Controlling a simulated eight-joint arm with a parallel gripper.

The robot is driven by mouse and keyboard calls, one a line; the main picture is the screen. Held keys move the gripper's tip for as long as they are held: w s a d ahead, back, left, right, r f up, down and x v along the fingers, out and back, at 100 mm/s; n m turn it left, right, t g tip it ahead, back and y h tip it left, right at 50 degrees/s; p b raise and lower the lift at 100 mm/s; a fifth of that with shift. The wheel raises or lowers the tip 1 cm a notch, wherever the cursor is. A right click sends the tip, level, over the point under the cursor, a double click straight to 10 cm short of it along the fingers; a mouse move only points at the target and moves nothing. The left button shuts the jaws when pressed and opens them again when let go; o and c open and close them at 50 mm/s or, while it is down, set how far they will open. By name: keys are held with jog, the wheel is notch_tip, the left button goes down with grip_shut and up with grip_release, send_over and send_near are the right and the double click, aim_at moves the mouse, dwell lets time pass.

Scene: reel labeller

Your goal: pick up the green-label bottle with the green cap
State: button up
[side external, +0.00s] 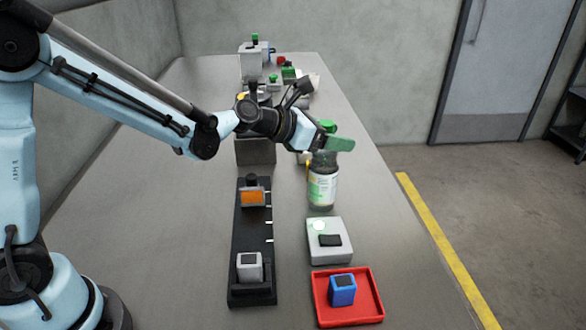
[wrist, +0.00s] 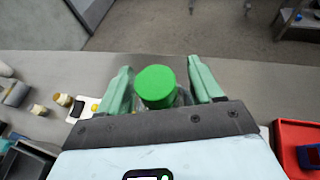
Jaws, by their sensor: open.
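The green-label bottle (side external: 322,188) stands upright on the grey table, with a white and green label. Its bright green cap (wrist: 155,86) shows in the wrist view between the two pale green fingers of my gripper (wrist: 159,72). In the side external view my gripper (side external: 340,143) is at the top of the bottle, and a finger hides part of the cap and neck. The fingers are open, with one on each side of the cap. Gaps show beside the cap in the wrist view. I cannot tell whether either finger touches the bottle.
A grey box with a black pad (side external: 329,241) stands in front of the bottle. A red tray (side external: 375,312) holds a blue block (side external: 342,290). A black rail (side external: 248,222) with an orange block and a grey block lies to the left. Several items clutter the far end.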

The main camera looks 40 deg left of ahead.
jog(key=shift+s, duration=0.1)
grip_shut()
dwell(1.2)
